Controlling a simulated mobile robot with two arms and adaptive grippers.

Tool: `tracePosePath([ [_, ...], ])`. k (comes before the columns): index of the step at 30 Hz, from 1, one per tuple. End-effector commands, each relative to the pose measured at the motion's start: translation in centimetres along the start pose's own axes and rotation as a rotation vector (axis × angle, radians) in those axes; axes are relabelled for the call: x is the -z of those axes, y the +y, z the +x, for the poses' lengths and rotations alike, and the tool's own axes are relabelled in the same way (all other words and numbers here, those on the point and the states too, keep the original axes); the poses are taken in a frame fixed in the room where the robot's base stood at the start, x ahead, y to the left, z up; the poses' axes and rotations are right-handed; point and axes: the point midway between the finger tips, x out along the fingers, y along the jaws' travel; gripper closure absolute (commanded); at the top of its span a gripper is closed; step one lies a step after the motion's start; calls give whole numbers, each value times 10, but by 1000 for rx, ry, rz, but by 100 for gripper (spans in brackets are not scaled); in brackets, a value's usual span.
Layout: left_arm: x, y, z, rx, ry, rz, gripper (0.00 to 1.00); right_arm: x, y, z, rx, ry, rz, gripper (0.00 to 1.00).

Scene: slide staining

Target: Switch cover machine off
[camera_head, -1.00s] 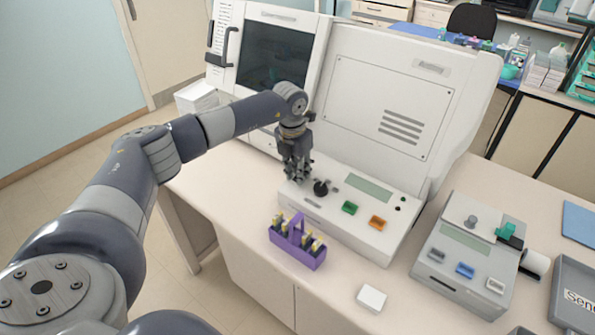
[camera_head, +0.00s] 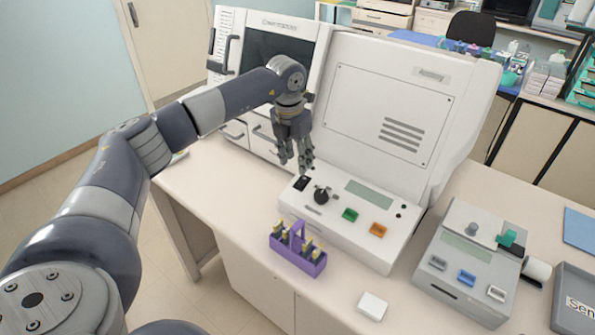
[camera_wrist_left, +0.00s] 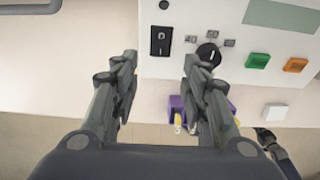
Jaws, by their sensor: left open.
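A white machine (camera_head: 383,170) stands at the middle of the bench with a sloping front panel. The panel has a black rocker switch (camera_head: 302,183), a black knob (camera_head: 321,194), a green button (camera_head: 350,215) and an orange button (camera_head: 378,230). My left gripper (camera_head: 305,168) is open and empty, pointing down just above the switch, apparently apart from it. In the left wrist view the switch (camera_wrist_left: 161,40) lies between the two spread fingers, and its rocker position is too small to tell. A second white machine (camera_head: 280,24) with a dark window stands at left.
A purple slide rack (camera_head: 293,263) stands in front of the panel. A small white block (camera_head: 372,306) lies near the bench's front edge. A grey device (camera_head: 468,262) and a grey tray (camera_head: 568,268) are at right.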

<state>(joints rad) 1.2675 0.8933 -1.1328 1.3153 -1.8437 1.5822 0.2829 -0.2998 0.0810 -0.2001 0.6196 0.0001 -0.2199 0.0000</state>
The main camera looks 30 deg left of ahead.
Motion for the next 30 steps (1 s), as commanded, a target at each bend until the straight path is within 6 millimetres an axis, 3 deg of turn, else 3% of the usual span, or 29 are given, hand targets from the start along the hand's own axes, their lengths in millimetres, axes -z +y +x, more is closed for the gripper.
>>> tracePosePath([
  [3, 0, 0, -22, 0, -2, 0, 58, 0, 0, 0, 1, 0, 0, 100],
  [9, 0, 0, -40, 0, -1, 0, 58, 0, -1, 0, 1, 0, 0, 100],
  [30, 0, 0, -42, 0, 1, 0, 58, 2, -1, 0, 1, 3, 1, 100],
])
